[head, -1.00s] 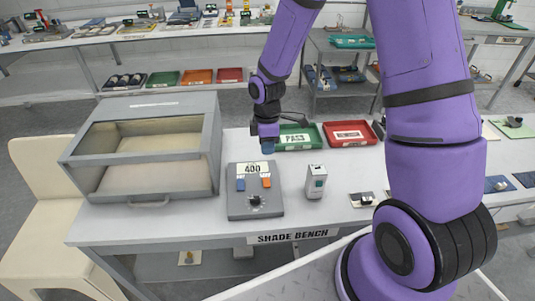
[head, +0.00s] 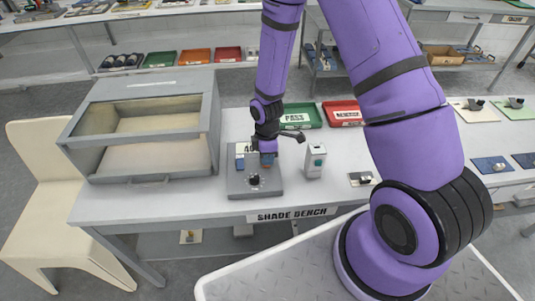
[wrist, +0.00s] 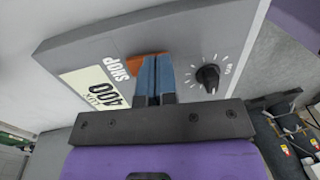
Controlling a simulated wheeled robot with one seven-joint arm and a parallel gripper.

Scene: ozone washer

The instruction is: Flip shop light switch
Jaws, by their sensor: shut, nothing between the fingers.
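A grey control box (head: 262,189) lies on the shade bench. It carries a black dial (head: 254,180), a blue switch (head: 240,163) and a display reading 400 lux. In the wrist view, the orange switch (wrist: 135,64) sits beside the word SHOP, partly hidden by my fingers. The display (wrist: 100,88) and dial (wrist: 208,76) also show there. My gripper (head: 267,163) is shut and empty, with its blue-grey fingertips (wrist: 157,60) over or against the orange switch. I cannot tell whether they touch it or which way the switch is tilted.
A grey cabinet (head: 205,155) with a clear front stands left of the box. A small white device (head: 315,162) stands close on the right. Green (head: 302,119) and red (head: 345,117) trays lie behind. A cream chair (head: 35,180) is at the left.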

